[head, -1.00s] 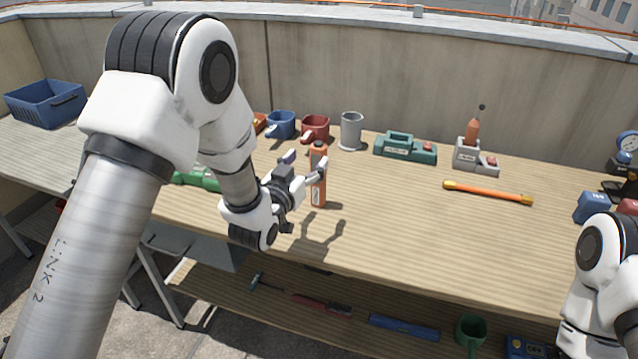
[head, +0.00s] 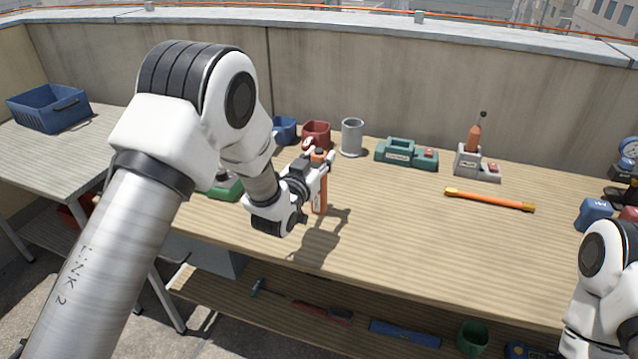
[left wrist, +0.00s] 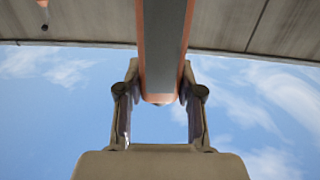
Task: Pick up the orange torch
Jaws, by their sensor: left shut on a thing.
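The orange torch (head: 319,201) stands upright over the workbench, with a grey panel along its body. My left gripper (head: 319,164) is shut on its upper part, coming in from the left. In the left wrist view the torch (left wrist: 165,45) runs between the two fingers of my left gripper (left wrist: 160,92). I cannot tell whether its base touches the bench. My right arm shows at the right edge, but its gripper is out of view.
Behind the torch stand a red cup (head: 317,133), a blue cup (head: 284,129) and a grey cup (head: 352,138). To the right are a green holder (head: 400,153), a grey stand (head: 468,160) and an orange rod (head: 489,200). The bench front is clear.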

